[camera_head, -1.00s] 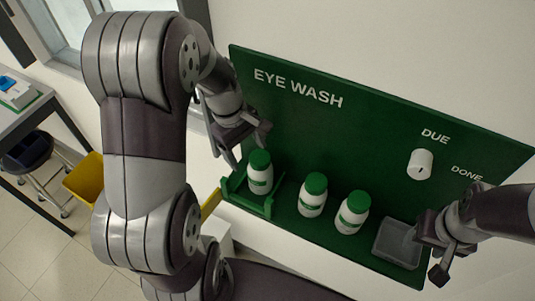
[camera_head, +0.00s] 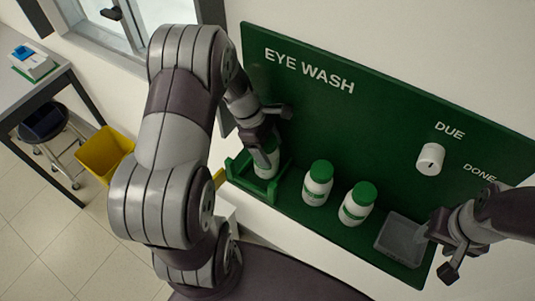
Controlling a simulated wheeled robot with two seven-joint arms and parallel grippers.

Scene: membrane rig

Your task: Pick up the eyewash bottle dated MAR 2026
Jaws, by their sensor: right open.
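Three white bottles with green caps and green bands stand on the green board's shelf. The left bottle (camera_head: 266,171) is in a green holder (camera_head: 240,167) and is partly hidden by my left gripper (camera_head: 266,155). The middle bottle (camera_head: 317,184) and the right bottle (camera_head: 357,204) stand free to its right. No date can be read on any of them. My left gripper is at the top of the left bottle; its fingers are too hidden to tell open from shut. My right gripper (camera_head: 446,256) is open beside the grey tray, with no bottle in it.
The green EYE WASH board (camera_head: 345,125) stands behind the bottles and carries a white knob (camera_head: 430,158) under DUE. A grey tray (camera_head: 399,240) is at the shelf's right end. A yellow bin (camera_head: 103,152), a stool (camera_head: 45,122) and a table (camera_head: 40,90) are at the left.

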